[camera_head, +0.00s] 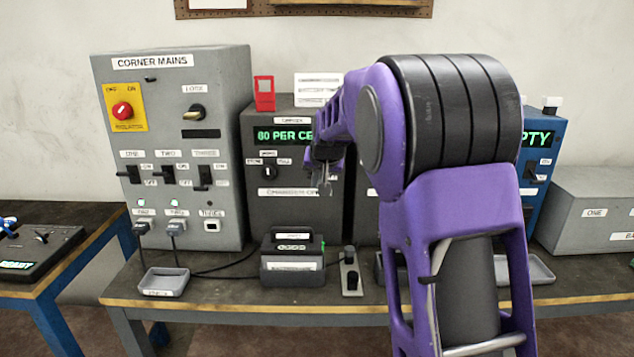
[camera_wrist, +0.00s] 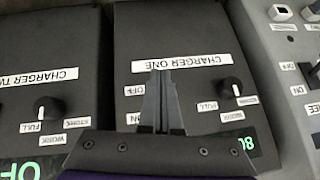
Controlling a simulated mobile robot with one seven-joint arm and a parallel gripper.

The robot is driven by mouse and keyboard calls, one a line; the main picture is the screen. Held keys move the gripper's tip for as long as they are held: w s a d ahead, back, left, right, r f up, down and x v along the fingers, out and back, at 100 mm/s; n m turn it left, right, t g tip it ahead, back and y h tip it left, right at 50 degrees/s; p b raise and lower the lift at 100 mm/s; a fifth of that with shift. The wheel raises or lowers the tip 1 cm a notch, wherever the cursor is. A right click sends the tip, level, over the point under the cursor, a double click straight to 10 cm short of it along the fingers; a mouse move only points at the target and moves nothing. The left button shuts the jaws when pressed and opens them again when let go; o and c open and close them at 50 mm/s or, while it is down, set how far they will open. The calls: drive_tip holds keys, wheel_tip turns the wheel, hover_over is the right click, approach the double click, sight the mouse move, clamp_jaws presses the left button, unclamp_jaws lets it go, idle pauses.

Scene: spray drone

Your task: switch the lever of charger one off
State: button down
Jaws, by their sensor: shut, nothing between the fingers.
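Charger one (camera_head: 262,215) is a dark box on the bench with a green display reading "80 PER CE…", the rest covered by my arm. In the wrist view, upside down, charger one (camera_wrist: 190,28) shows its name label, OFF and ON labels (camera_wrist: 133,104) and a round STORE/WORK/FULL knob (camera_wrist: 229,88). Its lever cannot be made out; my fingers cover the area beside the OFF and ON labels. My gripper (camera_head: 325,184) is shut and empty in front of the box's right part; its fingers show in the wrist view (camera_wrist: 159,76). Contact cannot be told.
The grey corner mains cabinet (camera_head: 178,90) with several switches stands left of charger one. Charger two (camera_wrist: 40,105) stands beside it, mostly behind my arm in the head view. A small black unit (camera_head: 292,243), a small switch box (camera_head: 350,277) and a tray (camera_head: 164,282) lie in front.

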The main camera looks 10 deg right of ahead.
drive_tip(key=shift+r, duration=0.1)
drive_tip(key=shift+r+p, duration=0.6)
drive_tip(key=shift+r, duration=0.1)
drive_tip(key=s+f+p+v, duration=0.1)
drive_tip(key=p+v, duration=0.1)
drive_tip(key=v, duration=1.1)
drive_tip(key=shift+p, duration=0.3)
